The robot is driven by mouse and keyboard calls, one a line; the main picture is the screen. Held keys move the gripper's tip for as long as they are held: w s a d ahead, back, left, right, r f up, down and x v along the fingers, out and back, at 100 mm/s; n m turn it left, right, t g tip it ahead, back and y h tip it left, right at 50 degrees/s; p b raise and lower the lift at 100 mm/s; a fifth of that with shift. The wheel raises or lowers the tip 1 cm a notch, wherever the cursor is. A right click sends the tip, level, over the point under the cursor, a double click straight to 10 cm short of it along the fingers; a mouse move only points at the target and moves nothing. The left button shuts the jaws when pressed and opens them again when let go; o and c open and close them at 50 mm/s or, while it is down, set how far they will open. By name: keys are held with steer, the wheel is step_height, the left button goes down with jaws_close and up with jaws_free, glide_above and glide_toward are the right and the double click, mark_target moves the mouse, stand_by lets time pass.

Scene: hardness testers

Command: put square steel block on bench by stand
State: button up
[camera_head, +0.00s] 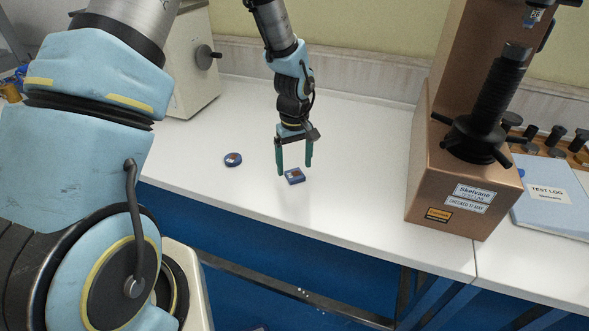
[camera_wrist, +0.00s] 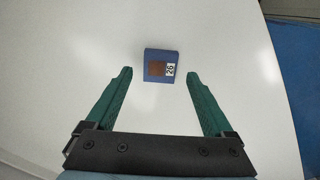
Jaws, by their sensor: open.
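The square steel block (camera_head: 294,176) is a small blue block lying on the white bench. My gripper (camera_head: 294,171) is open and empty, pointing down close to the block. In the wrist view the block is just beyond the fingertips of my gripper (camera_wrist: 160,74), roughly midway between them. The stand is a copper-coloured tester (camera_head: 440,170) with a black threaded column, at the right of the bench. The block is apart from it.
A pale machine (camera_head: 190,70) stands at the back left. A blue test log (camera_head: 550,195) and several black-handled parts lie right of the tester. The bench (camera_head: 360,150) is clear between block and tester.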

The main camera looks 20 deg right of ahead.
mark_target(294, 174)
step_height(294, 174, up, 10)
steer(key=b, duration=0.2)
steer(key=w+a+r, duration=0.2)
steer(key=a+r, duration=0.1)
steer(key=a, duration=1.4)
steer(key=s+a, duration=0.3)
steer(key=a, duration=0.3)
steer(key=s+a+r+m+t, duration=0.1)
steer(key=s+a, duration=0.2)
steer(key=a, duration=0.4)
steer(key=shift+s+a+r+m+t, duration=0.15)
steer(key=shift+s+a+m+t, duration=0.05)
steer(key=shift+s+m+t, duration=0.1)
steer(key=shift+w, duration=0.1)
